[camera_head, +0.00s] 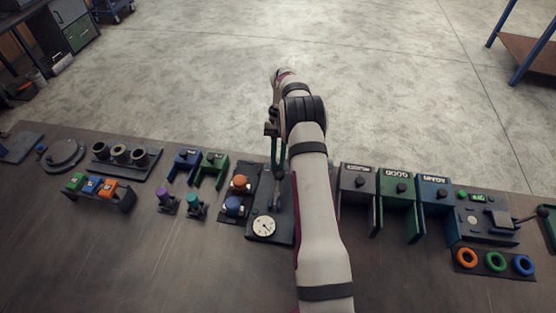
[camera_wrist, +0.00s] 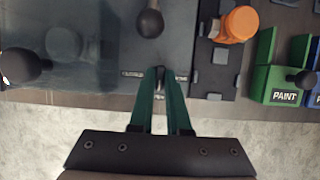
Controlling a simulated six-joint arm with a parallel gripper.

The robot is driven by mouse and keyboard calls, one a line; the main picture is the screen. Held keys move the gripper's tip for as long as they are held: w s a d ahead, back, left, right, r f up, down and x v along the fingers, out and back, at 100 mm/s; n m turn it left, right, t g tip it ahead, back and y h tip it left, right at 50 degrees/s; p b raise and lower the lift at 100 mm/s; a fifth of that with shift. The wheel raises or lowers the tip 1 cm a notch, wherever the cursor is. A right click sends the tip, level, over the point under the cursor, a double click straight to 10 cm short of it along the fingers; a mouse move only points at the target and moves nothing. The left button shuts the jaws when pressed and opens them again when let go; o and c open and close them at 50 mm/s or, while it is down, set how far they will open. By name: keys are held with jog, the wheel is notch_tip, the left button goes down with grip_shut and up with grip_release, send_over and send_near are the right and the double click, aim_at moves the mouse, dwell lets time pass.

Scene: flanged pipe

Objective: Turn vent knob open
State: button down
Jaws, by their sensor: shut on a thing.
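My gripper (camera_head: 276,178) reaches down over a dark panel (camera_head: 284,234) at the middle of the bench. In the wrist view its two green fingers (camera_wrist: 160,76) come close together around a small dark knob (camera_wrist: 160,72), and they are shut on it. This appears to be the vent knob; its face and turn angle are mostly hidden by the fingers. Small pale label strips lie on both sides of the fingertips, too small to read. In the head view my arm covers part of the panel.
A white dial gauge (camera_head: 264,226) sits at the panel's front. An orange knob (camera_head: 239,182) and a blue knob (camera_head: 233,205) stand left of it. A black ball handle (camera_wrist: 150,22) is close to the fingertips. Bins, including a green one (camera_head: 396,187), stand to the right.

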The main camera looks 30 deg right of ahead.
dwell(0.4)
jog(key=c, duration=0.9)
grip_release()
jog(key=v, duration=0.7)
jog(key=shift+r, duration=0.25)
jog(key=s+a+r+n+t+h, duration=0.1)
jog(key=s+a+r, duration=0.4)
jog(key=a+r, duration=0.35)
jog(key=s+a+r+n, duration=0.1)
jog(key=s+a+r, duration=0.4)
jog(key=a+r, duration=0.35)
jog(key=s+a+f, duration=0.1)
jog(key=s+a, duration=0.2)
jog(key=s, duration=0.3)
jog(key=s+a+f+n+t, duration=0.1)
jog(key=s+a+f, duration=0.1)
jog(key=s, duration=0.5)
jog(key=s+a+f+t, duration=0.1)
jog(key=s+a+f, duration=0.1)
jog(key=s+a, duration=0.2)
jog(key=shift+s+a, duration=0.15)
jog(key=shift+s, duration=1.6)
